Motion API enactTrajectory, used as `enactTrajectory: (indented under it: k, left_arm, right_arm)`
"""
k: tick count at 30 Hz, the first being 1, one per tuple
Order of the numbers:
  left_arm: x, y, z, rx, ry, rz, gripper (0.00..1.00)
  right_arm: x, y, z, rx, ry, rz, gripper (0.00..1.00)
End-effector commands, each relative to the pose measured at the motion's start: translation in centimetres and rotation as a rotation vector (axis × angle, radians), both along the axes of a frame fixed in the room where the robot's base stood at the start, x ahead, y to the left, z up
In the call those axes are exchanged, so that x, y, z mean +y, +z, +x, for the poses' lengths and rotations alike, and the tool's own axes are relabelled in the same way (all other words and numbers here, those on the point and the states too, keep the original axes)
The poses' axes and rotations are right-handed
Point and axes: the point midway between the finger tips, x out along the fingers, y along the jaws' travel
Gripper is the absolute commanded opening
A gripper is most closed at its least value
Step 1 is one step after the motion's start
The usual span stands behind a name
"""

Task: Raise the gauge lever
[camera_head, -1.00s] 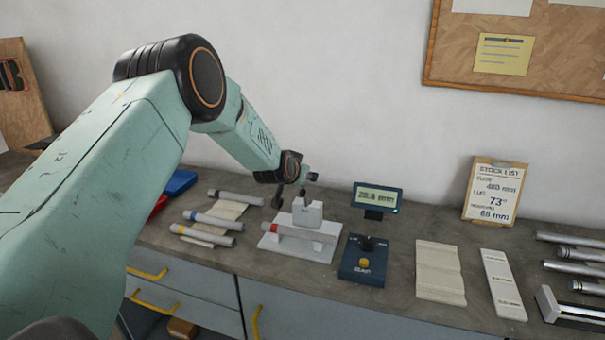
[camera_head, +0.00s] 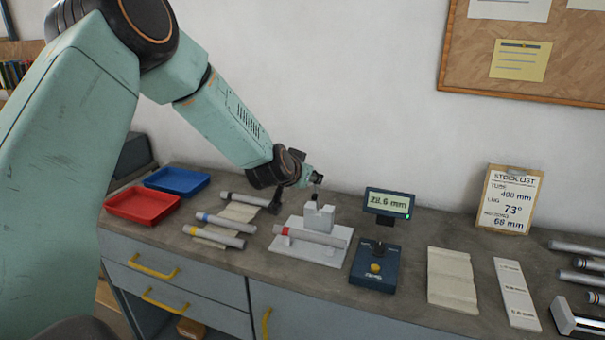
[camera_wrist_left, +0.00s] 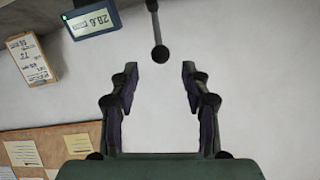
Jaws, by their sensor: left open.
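The gauge is a white base (camera_head: 334,251) with an upright white block (camera_head: 319,218). A grey tube with a red band (camera_head: 311,236) lies across it. A thin dark gauge lever rises from the block; in the left wrist view its ball-tipped end (camera_wrist_left: 160,53) hangs from the top edge. My left gripper (camera_head: 317,178) is above the block. The wrist view shows its fingers (camera_wrist_left: 160,72) open and empty, with the ball centred just beyond the tips, touching neither. The digital display (camera_head: 388,202) reads 28.6 mm. My right gripper is out of view.
A blue control box (camera_head: 375,266) with a yellow button stands right of the gauge. Banded tubes (camera_head: 225,222) lie to its left, beyond them a red tray (camera_head: 143,205) and blue tray (camera_head: 178,181). A clipboard (camera_head: 508,199) leans on the wall at the right.

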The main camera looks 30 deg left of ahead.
Motion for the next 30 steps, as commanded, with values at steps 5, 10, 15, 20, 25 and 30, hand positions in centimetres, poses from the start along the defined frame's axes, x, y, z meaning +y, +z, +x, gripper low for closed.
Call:
enactTrajectory:
  k: [5, 10, 15, 20, 25, 30]
  left_arm:
    - [-0.4, 1.0, -1.8, 0.000, 0.000, -0.002, 0.47]
    - [-0.6, 1.4, -2.5, 0.001, 0.000, -0.001, 0.47]
    - [-0.6, 1.4, -2.6, 0.002, -0.001, -0.001, 0.47]
    - [-0.6, 1.3, -2.6, 0.002, 0.000, 0.001, 0.42]
    - [-1.1, -1.4, -2.6, 0.017, -0.011, 0.013, 0.28]
    - [-2.7, -6.8, -2.8, 0.050, -0.049, 0.061, 0.13]
  right_arm:
    - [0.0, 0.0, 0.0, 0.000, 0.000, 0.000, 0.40]
    - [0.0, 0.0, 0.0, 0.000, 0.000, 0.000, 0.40]
    - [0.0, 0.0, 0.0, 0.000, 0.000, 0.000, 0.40]
    - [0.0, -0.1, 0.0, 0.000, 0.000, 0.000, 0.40]
    - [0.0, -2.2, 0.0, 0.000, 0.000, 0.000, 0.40]
    - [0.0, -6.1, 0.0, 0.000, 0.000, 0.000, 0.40]
